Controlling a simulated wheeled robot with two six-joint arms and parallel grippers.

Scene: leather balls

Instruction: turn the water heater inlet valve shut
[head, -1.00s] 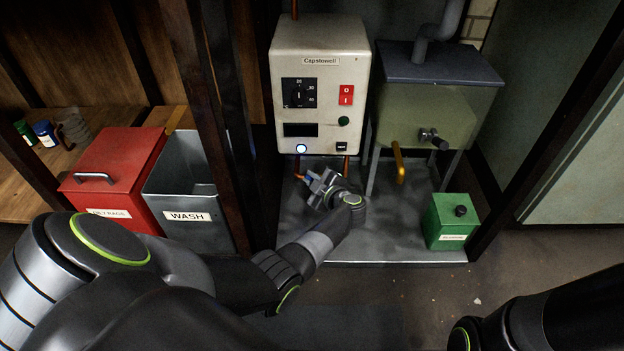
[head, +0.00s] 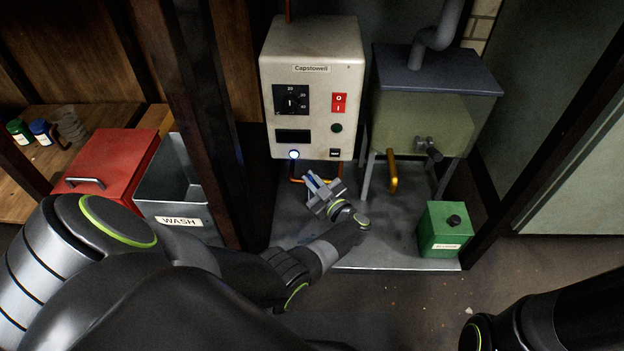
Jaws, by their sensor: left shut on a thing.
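The water heater (head: 313,82) is a cream box marked Capstowell, with a black dial, a red switch and a lit round button. Copper pipes (head: 297,178) come out of its underside. My left gripper (head: 317,183) is just below the heater, among these pipes. It is shut on a small bluish part that I take to be the inlet valve handle. The jaws hide most of the valve, so its exact angle cannot be told. My right gripper is out of view; only part of my right arm shows at the lower right.
A tank with a yellow handle (head: 392,172) and a grey tap (head: 428,148) stands to the right. A green can (head: 445,230) sits on the metal tray (head: 400,256). A dark post (head: 192,110), a grey WASH bin (head: 176,202) and a red bin (head: 108,165) are on the left.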

